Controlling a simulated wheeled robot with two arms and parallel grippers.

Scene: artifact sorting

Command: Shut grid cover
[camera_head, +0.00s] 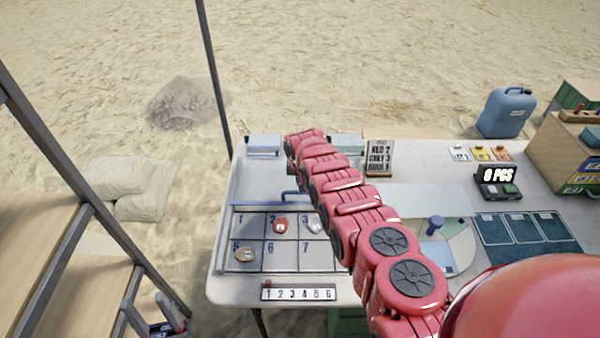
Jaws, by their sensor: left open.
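The numbered grid (262,236) lies on the left part of the table. A reddish piece (281,226) is in cell 2, a pale piece (315,225) is by cell 3, and a brown piece (244,254) is in cell 5. A clear pane, which looks like the grid cover (258,180), is behind the numbered rows, with a blue handle (288,197) near its front edge.
A number strip (298,293) lies in front of the grid. A thin pole (214,75) stands at the table's back left.

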